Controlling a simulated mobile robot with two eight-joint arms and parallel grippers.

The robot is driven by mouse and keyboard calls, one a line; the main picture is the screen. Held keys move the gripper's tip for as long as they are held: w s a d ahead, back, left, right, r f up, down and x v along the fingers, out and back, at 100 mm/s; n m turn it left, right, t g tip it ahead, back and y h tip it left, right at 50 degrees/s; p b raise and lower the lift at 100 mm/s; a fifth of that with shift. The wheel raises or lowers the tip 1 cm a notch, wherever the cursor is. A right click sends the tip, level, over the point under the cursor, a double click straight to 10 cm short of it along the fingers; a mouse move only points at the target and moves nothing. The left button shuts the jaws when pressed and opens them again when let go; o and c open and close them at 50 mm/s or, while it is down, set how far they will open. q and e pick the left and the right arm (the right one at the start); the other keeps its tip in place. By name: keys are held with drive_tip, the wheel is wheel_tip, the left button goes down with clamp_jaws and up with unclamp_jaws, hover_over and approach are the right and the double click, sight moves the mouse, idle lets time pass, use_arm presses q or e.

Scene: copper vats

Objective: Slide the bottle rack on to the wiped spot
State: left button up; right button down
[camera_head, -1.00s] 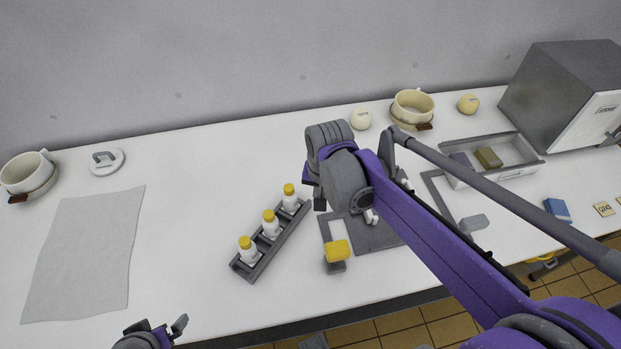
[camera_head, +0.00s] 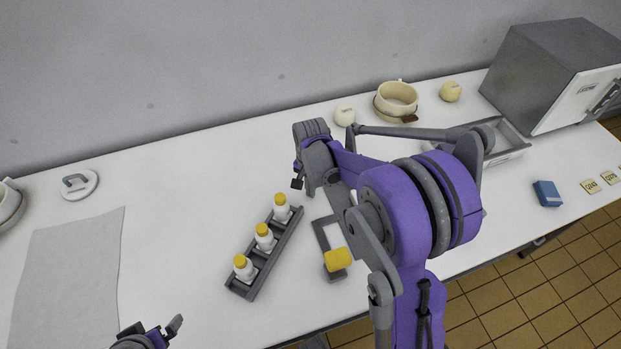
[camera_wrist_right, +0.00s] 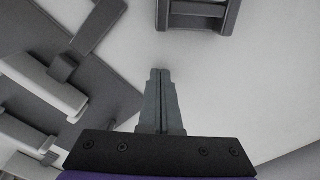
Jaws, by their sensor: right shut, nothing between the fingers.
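The bottle rack (camera_head: 262,268) is a dark grey tray holding three upright white bottles (camera_head: 265,237) with yellow caps, standing near the middle of the counter. A flat pale grey patch (camera_head: 68,275) with slightly wavy edges lies to its left, apart from it; I cannot tell whether it is the wiped spot or a cloth. My right gripper (camera_wrist_right: 160,72) is shut and empty. In the right wrist view the rack's end (camera_wrist_right: 197,10) is just ahead of its fingertips, apart from them. My left gripper (camera_head: 172,328) is at the bottom edge, mostly cut off, away from the rack.
A yellow-topped block (camera_head: 338,259) stands right of the rack, by a grey frame (camera_head: 327,234). A round white disc with a handle (camera_head: 78,183) lies behind the patch. A cream pot (camera_head: 396,99), a grey bin (camera_head: 510,143) and a steel box (camera_head: 545,75) stand rightward. Counter between rack and patch is clear.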

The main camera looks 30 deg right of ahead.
sight(296, 212)
drive_tip(key=shift+s+a+r, duration=0.1)
drive_tip(key=shift+s+a, duration=0.25)
drive_tip(key=shift+a, duration=0.3)
drive_tip(key=shift+s+a+r, duration=0.1)
drive_tip(key=shift+s+a, duration=0.25)
drive_tip(key=shift+a, duration=0.25)
drive_tip(key=shift+s+a+p, duration=0.25)
drive_tip(key=shift+a+p, duration=0.05)
drive_tip(key=shift+a, duration=0.2)
drive_tip(key=s+a, duration=0.1)
drive_tip(key=s+a+b, duration=0.1)
drive_tip(key=a, duration=0.1)
drive_tip(key=shift+a+f, duration=0.15)
drive_tip(key=shift+a, duration=0.1)
drive_tip(key=shift+s+a, duration=0.15)
drive_tip(key=shift+w, duration=0.2)
